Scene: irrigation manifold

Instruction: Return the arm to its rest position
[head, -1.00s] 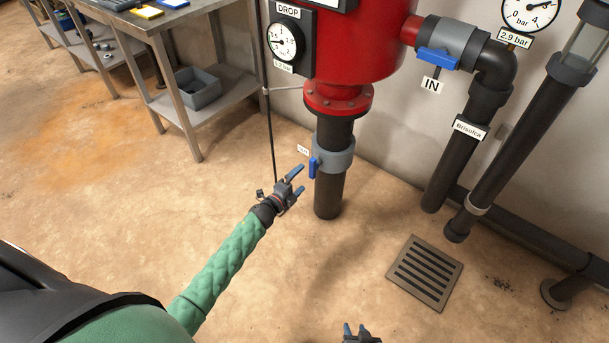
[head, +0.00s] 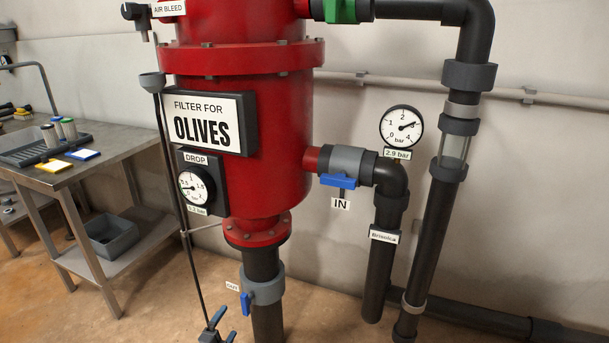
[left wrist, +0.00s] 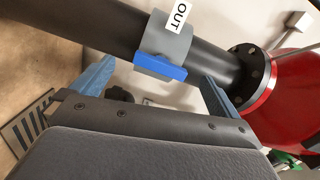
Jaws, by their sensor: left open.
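My left gripper (head: 219,320) shows at the bottom of the head view, just left of the lower black pipe under the red filter. Its two blue fingers are apart with nothing between them. In the left wrist view the open fingers (left wrist: 152,88) stand either side of the blue handle (left wrist: 160,67) of the OUT valve (left wrist: 172,40). In the head view that handle (head: 245,304) lies up and right of the fingers, and I see a gap between them. My left arm is mostly below the picture. My right gripper is out of view.
The red filter (head: 262,140) hangs over the OUT pipe. A thin dark hose (head: 177,190) runs down close to my left gripper. The IN valve (head: 345,165) and dark pipes stand to the right. A metal workbench (head: 105,165) stands at the left, with bare floor before it.

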